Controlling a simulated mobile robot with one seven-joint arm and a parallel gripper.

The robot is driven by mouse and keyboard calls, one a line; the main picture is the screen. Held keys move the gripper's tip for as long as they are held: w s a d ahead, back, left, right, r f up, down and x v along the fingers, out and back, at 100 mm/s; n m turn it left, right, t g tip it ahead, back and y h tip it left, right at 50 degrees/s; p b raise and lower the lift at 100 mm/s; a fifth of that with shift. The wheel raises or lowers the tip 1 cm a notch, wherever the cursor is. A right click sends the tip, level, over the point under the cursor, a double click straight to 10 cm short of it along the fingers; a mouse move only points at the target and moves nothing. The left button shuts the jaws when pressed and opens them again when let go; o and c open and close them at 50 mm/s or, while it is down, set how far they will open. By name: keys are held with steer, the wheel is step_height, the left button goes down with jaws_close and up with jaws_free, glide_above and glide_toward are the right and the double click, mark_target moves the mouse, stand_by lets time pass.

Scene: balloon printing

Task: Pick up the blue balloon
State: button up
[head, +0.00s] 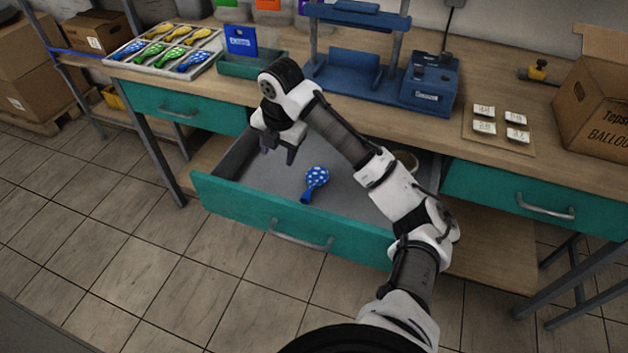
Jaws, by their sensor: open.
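A blue balloon with white dots (316,180) lies in the open teal drawer (250,207), near the middle of its grey floor. My gripper (278,152) points down over the left part of the drawer, to the left of the balloon and apart from it. It is open and I see nothing between its fingers. More blue balloons (192,62) lie in the white tray (128,60) on the bench at the back left, beside green and yellow ones.
A blue press (352,70) stands on the bench behind the drawer. A cardboard box (590,110) and a board with several small white cards (500,140) are at the right. My arm crosses the drawer's right part, partly hiding a round item there.

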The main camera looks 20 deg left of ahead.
steer(key=g+h, duration=0.1)
steer(key=h, duration=0.1)
glide_above(305, 196)
step_height(305, 196, down, 2)
steer(key=shift+n, duration=0.4)
steer(key=f, duration=0.4)
steer(key=f+p, duration=0.1)
steer(key=f, duration=0.2)
steer(key=shift+s+a, duration=0.15)
steer(key=shift+a, duration=0.2)
steer(key=f, duration=0.1)
steer(key=f+p, duration=0.1)
steer(key=f, duration=0.1)
steer(key=f+p, duration=0.1)
steer(key=shift+d+f, duration=0.35)
steer(key=shift+d, duration=0.05)
steer(key=shift+f, duration=0.6)
steer(key=c, duration=0.9)
